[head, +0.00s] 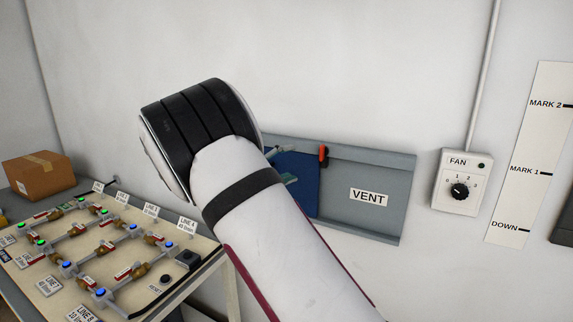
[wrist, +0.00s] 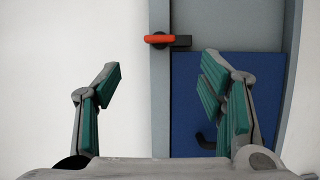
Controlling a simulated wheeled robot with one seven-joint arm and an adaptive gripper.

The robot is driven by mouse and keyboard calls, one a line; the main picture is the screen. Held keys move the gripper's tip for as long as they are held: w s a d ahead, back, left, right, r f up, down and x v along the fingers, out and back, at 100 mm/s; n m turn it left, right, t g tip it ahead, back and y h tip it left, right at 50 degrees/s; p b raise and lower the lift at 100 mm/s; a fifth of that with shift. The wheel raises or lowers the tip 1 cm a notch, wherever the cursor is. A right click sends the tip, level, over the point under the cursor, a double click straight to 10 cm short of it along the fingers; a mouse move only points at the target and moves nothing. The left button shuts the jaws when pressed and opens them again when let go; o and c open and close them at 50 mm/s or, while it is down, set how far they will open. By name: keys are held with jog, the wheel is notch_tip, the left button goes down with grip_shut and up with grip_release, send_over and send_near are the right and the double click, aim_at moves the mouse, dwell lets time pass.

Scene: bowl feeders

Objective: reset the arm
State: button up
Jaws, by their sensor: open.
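My gripper (wrist: 160,78) is open in the wrist view, its green-padded fingers spread wide with nothing between them. In the head view it is mostly hidden behind my white and black arm; only a bit of a green pad shows. Beyond the fingers is the wall vent, a grey frame (head: 385,170) with a blue panel (head: 297,170) and an orange-red handle (head: 323,154). In the wrist view the handle (wrist: 162,39) lies beyond the fingertips, between them in the picture. The blue panel (wrist: 245,85) is behind the right finger, with a dark curved grip partly hidden.
A bench panel (head: 170,268) with several valves, labels and lights stands at lower left. A cardboard box (head: 38,176) sits behind it. A FAN dial box (head: 461,182) and a marked strip (head: 530,150) are on the right wall. The wall above is bare.

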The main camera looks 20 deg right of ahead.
jog(key=s+d+r+m+g+y, duration=0.15)
jog(key=s+y, duration=0.25)
jog(key=s, duration=0.5)
jog(key=s+d+m+g+y, duration=0.15)
jog(key=s+y, duration=0.25)
jog(key=s, duration=0.5)
jog(key=s+a+t+y, duration=0.2)
jog(key=s+a+y, duration=0.2)
jog(key=s+a, duration=0.3)
jog(key=s+a+t+y, duration=0.2)
jog(key=s+a+y, duration=0.3)
jog(key=s, duration=1)
jog(key=a, duration=0.3)
jog(key=shift+s+r, duration=0.15)
jog(key=shift+r, duration=0.1)
